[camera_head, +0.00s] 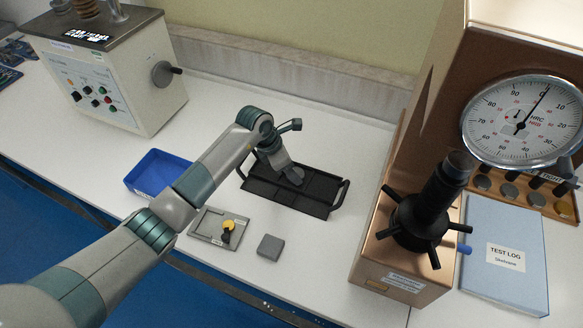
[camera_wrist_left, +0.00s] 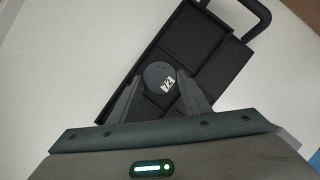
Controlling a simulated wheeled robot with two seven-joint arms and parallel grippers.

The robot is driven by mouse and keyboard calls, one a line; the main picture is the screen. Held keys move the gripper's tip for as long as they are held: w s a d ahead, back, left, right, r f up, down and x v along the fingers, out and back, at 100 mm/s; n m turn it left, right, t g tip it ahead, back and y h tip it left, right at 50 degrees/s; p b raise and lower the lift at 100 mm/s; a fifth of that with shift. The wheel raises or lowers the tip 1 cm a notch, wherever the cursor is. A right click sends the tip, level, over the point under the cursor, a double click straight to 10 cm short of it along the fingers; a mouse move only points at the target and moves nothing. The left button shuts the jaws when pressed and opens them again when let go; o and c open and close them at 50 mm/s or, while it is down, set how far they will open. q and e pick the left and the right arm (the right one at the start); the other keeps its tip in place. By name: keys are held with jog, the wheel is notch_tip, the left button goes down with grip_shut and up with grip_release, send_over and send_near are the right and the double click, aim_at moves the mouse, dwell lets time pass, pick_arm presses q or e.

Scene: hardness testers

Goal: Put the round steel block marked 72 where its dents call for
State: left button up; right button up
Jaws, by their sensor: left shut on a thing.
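The round steel block marked 72 (camera_wrist_left: 156,72) is a dark grey disc with a white "72" label, between the fingertips of my left gripper (camera_wrist_left: 158,84). In the head view my left gripper (camera_head: 290,174) reaches over the black tray (camera_head: 322,206) with the grey disc at its tip. The tray has several compartments and a handle at each end, and it also shows in the left wrist view (camera_wrist_left: 196,42). I cannot tell whether the block touches the tray floor. No dents can be made out on it. My right gripper is not in view.
A blue bin (camera_head: 160,174), a grey plate with a yellow-topped part (camera_head: 215,226) and a grey square block (camera_head: 270,247) lie nearby. A copper-coloured hardness tester (camera_head: 400,270) stands right, beside a blue test log (camera_head: 505,255) and a disc rack (camera_head: 520,192). Another tester (camera_head: 110,80) stands left.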

pick_arm(q)
jog(key=shift+f, duration=0.15)
jog(key=o, duration=1)
jog(key=shift+r, duration=0.2)
jog(key=b+v, duration=0.3)
jog(key=v, duration=0.9)
